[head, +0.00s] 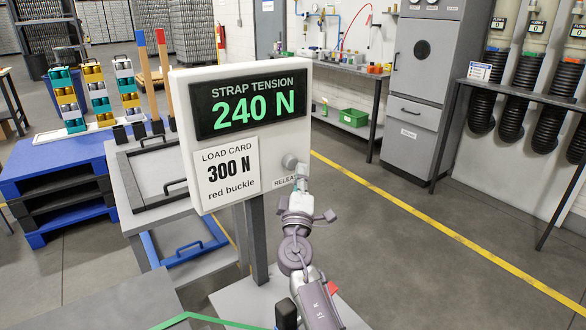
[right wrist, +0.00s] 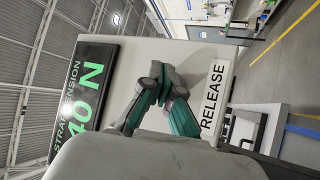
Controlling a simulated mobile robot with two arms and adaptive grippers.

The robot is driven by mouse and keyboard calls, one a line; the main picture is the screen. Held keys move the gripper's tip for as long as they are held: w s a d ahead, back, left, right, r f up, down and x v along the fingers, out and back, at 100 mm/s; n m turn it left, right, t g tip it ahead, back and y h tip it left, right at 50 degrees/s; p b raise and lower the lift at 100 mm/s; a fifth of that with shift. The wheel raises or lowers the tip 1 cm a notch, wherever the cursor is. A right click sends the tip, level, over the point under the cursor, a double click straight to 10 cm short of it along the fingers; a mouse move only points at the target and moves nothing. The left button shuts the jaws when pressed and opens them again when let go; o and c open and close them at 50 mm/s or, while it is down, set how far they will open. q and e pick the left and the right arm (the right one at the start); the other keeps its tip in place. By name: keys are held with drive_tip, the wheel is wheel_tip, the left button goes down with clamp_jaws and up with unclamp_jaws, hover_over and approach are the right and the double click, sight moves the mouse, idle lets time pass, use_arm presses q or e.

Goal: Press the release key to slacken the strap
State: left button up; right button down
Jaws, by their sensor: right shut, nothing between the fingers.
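A white panel (head: 275,100) on a post has a dark display (head: 250,103) reading STRAP TENSION 240 N in green. Its load card (head: 228,173) reads 300 N, red buckle. The round grey release key (head: 289,161) sits at the panel's lower right, above the RELEASE label (head: 284,182), which my arm partly covers. My right gripper (head: 302,175) is shut and empty, with its fingertips right by the key; I cannot tell whether they touch it. In the right wrist view the shut fingers (right wrist: 160,78) point at the panel beside the RELEASE label (right wrist: 213,95). My left gripper is out of view.
A grey table (head: 150,195) and blue pallets (head: 60,190) stand left. A grey cabinet (head: 422,90) stands behind right. The floor right of the panel is clear.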

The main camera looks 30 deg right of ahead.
idle(1.2)
drive_tip(key=shift+w, duration=0.1)
drive_tip(key=shift+w+b, duration=0.4)
drive_tip(key=shift+b, duration=0.05)
drive_tip(key=shift+w+a+b, duration=0.1)
drive_tip(key=shift+w+b, duration=0.6)
drive_tip(key=shift+w, duration=0.2)
idle(1.0)
drive_tip(key=shift+s, duration=0.1)
drive_tip(key=shift+s+p, duration=0.4)
drive_tip(key=shift+s, duration=0.8)
drive_tip(key=shift+s, duration=0.1)
